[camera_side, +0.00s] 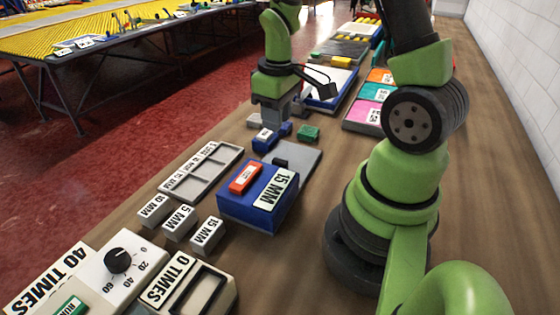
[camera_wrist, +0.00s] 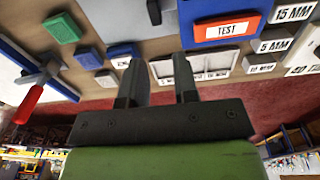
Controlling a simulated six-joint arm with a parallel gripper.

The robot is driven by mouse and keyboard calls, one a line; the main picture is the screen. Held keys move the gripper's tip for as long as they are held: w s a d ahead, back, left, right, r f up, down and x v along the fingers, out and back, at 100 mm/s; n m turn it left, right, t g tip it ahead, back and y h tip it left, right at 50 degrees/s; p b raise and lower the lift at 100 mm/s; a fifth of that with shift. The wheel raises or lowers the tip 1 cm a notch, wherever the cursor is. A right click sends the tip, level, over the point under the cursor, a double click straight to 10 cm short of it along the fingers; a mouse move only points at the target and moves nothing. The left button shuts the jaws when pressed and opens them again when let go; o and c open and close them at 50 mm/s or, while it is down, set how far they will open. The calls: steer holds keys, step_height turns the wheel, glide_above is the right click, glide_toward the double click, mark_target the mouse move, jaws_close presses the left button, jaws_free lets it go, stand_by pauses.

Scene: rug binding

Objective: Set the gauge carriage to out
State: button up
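The gauge is a blue block (camera_side: 232,207) with a red TEST tag and a white 15 MM label. A grey plate (camera_side: 304,160) extends behind it, with a small dark upright tab (camera_side: 280,163) that looks like the carriage. In the wrist view the tab (camera_wrist: 154,12) shows at the top edge, left of the blue block (camera_wrist: 212,8). No "out" mark is readable. My gripper (camera_side: 278,116) is beyond the plate, away from the tab. In the wrist view my gripper's fingers (camera_wrist: 158,75) are apart with nothing between them.
Small blue blocks (camera_side: 266,140) and a green block (camera_side: 308,132) lie near my gripper. A grey labelled tray (camera_side: 227,157) and several MM blocks (camera_side: 178,222) stand left of the gauge. A dial box (camera_side: 97,268) is in front. A red-handled tool (camera_wrist: 28,104) shows in the wrist view.

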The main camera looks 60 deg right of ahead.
mark_target(280, 160)
steer(key=f, duration=0.2)
steer(key=shift+s+d+f+g, duration=0.2)
steer(key=shift+d+f+g, duration=0.1)
steer(key=shift+d+f, duration=0.1)
step_height(280, 160, down, 9)
steer(key=shift+f, duration=0.1)
jaws_close()
